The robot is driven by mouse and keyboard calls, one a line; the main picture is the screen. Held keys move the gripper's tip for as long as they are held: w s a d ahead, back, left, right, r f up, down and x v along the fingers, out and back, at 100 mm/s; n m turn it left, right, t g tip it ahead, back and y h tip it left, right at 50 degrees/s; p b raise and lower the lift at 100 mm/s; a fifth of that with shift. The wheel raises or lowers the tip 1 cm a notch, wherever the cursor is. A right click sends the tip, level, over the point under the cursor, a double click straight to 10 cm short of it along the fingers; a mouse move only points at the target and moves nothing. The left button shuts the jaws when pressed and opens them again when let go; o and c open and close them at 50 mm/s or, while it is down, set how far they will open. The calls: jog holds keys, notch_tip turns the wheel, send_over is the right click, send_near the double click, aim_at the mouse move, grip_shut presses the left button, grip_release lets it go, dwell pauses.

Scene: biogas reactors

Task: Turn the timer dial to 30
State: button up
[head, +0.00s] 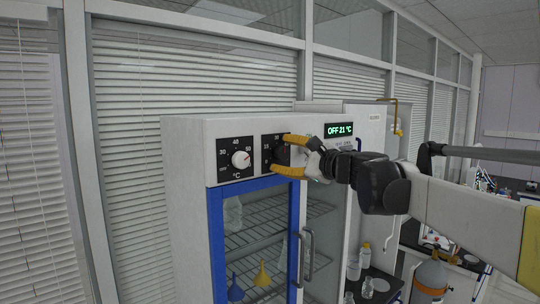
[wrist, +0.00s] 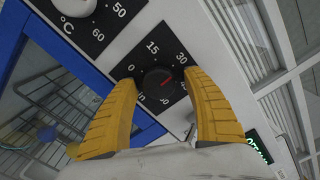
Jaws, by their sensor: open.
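In the head view the timer panel (head: 268,149) is partly hidden by my fingers. My gripper (wrist: 161,76) is open, its two yellow fingers on either side of the knob. In the head view my gripper (head: 280,154) is right at the panel. I cannot tell whether the fingers touch the knob.
A white temperature knob (head: 240,159) sits just left of the timer. A green display (head: 339,130) to the right reads OFF 21 °C. Below is a blue-framed glass door (head: 216,245) with a grey handle (head: 309,252). Bottles stand at the right.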

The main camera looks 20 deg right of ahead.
jog(key=v, duration=1.2)
jog(key=s+a+f+n+g+b, duration=0.2)
jog(key=s+a+f+n+b, duration=0.3)
jog(key=f, duration=0.6)
jog(key=s+a+f+n+g+h+b, duration=0.1)
jog(key=a+f+g+b, duration=0.15)
jog(key=f+b, duration=0.65)
jog(key=s+a+f+n+g+b, duration=0.25)
jog(key=s+a+f, duration=0.2)
jog(key=f, duration=0.95)
jog(key=s+f+n+h+b, duration=0.2)
jog(key=f+b, duration=0.4)
jog(key=f, duration=0.6)
jog(key=s+d+f+n+g+h+b, duration=0.1)
jog(key=s+f+n+b, duration=0.4)
jog(key=f, duration=0.7)
jog(key=s+d+f+n+g+h+b, duration=0.1)
jog(key=s+f+n+h+b, duration=0.2)
jog(key=f, duration=0.9)
jog(key=s+b, duration=0.3)
jog(key=b, duration=0.1)
jog(key=shift+s+n, duration=0.25)
jog(key=shift+n, duration=0.1)
jog(key=shift+d, duration=0.1)
